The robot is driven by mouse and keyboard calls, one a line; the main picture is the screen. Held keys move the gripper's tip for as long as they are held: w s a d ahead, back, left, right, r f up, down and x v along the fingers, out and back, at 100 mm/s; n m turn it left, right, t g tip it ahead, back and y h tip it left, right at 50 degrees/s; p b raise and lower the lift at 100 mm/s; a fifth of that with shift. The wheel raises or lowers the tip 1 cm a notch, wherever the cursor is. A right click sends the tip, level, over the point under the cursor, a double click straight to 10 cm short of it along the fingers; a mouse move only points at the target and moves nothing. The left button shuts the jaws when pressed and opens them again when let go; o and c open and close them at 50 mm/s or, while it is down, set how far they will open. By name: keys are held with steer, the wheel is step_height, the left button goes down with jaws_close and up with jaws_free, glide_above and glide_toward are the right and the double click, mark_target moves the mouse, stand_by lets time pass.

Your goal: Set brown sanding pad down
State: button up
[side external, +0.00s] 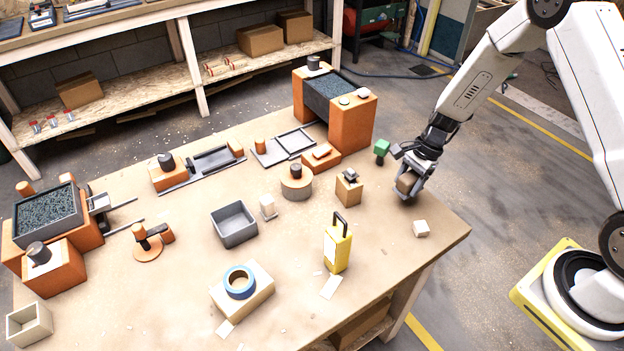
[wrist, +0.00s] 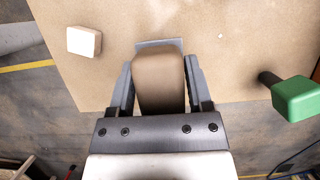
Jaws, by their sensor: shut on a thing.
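The brown sanding pad (wrist: 160,80) is a tan block with rounded edges, between the two fingers in the wrist view. My gripper (wrist: 158,92) is shut on it, one grey finger along each side. In the side external view my gripper (side external: 408,186) is at the right end of the workbench (side external: 390,240), low near its edge, with the brown sanding pad (side external: 405,183) partly hidden by the fingers. I cannot tell whether the pad touches the bench top.
A green-headed object (side external: 382,147) stands left of my gripper; a small white block (side external: 420,228) lies below it. A wooden block with a dark knob (side external: 348,188) and a yellow box (side external: 337,246) stand further left. Bare bench top lies between them.

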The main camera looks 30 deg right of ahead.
mark_target(404, 190)
steer(key=shift+w+f, duration=0.2)
steer(key=shift+f, duration=0.05)
steer(key=shift+w+f, duration=0.15)
steer(key=shift+f, duration=1.55)
steer(key=shift+f, duration=0.1)
steer(key=o, duration=1.3)
steer(key=v, duration=1.2)
